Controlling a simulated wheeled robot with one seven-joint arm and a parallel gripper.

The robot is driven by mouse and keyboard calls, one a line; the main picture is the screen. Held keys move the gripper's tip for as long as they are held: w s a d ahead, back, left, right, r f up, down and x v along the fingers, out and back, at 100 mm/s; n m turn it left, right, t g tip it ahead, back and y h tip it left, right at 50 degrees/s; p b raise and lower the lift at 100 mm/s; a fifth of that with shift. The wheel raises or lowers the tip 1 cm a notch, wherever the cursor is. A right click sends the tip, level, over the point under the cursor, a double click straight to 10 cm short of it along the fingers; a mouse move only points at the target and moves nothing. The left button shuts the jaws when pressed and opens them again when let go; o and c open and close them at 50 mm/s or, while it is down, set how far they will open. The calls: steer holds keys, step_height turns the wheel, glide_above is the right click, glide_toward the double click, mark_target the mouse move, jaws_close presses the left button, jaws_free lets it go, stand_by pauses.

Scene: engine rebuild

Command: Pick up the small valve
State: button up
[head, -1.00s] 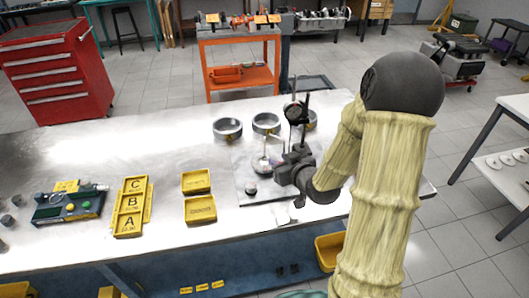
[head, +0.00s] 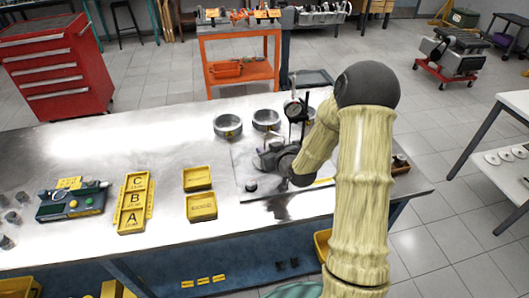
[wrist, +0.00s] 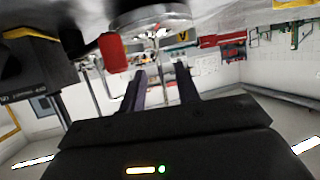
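My gripper (head: 262,157) is low over the grey plate (head: 241,181) on the bench, pointing left in the head view. In the wrist view its two dark fingers (wrist: 160,90) stand apart. A thin upright stem (wrist: 160,68) shows between them, under a pale round disc (wrist: 152,20) at the top of the picture. This may be the small valve, but blur keeps me from telling, and I see no finger touching it. In the head view the gripper hides the spot where a pale small part showed earlier.
A dial gauge on a stand (head: 293,107) rises close behind my gripper. Metal rings (head: 227,126) stand behind the plate. A small dark knob (head: 251,186) is at the plate's front. Yellow trays (head: 200,207) and a lettered A-B-C tray (head: 133,203) lie left, with clear bench between.

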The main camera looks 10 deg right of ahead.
steer(key=shift+p+x, duration=0.45)
steer(key=shift+x, duration=1.55)
jaws_close()
